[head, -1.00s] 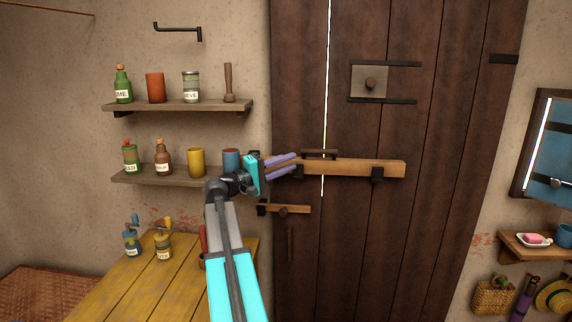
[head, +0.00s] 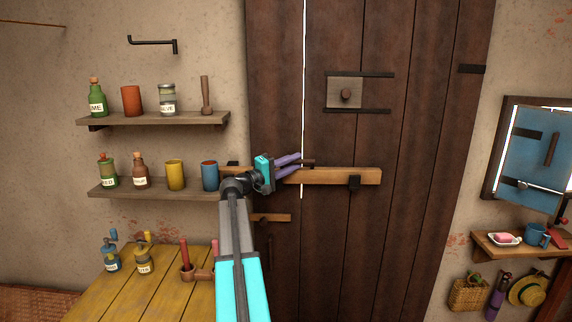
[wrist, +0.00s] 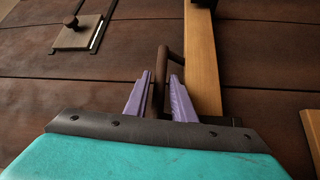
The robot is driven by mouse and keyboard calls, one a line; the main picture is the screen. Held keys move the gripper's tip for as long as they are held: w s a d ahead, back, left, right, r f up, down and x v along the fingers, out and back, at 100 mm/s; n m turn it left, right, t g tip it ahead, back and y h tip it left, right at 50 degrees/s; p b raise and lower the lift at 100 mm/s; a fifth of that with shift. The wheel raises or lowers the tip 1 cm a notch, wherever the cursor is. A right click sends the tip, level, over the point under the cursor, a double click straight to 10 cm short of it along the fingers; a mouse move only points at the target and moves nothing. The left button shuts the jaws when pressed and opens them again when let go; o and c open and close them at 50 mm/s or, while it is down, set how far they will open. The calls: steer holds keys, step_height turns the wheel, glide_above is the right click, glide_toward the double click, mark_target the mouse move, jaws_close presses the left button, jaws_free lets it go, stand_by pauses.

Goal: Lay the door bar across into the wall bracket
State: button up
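The door bar (head: 345,176) is a long light-wood beam lying level across the dark plank door. Its left part passes behind my arm and reaches the wall beside the door. A dark bracket (head: 232,163) shows there at the bar's left end; I cannot tell whether the bar is seated in it. A black keeper (head: 354,182) holds the bar near its right end. My gripper (head: 300,164) is at the bar's dark handle (head: 308,163). In the wrist view the handle (wrist: 166,65) stands between the two purple fingers (wrist: 160,85), which are open with small gaps on each side.
A smaller wooden latch (head: 270,217) is below the bar. Two shelves (head: 215,117) of jars and cups are left of the door; a blue cup (head: 210,176) stands close to my arm. A yellow table (head: 125,290) is below. A shuttered window (head: 540,155) is at right.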

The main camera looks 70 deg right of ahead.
steer(key=shift+s+d, duration=0.3)
steer(key=shift+d, duration=0.35)
jaws_close()
stand_by(1.0)
steer(key=shift+o, duration=1.7)
jaws_free()
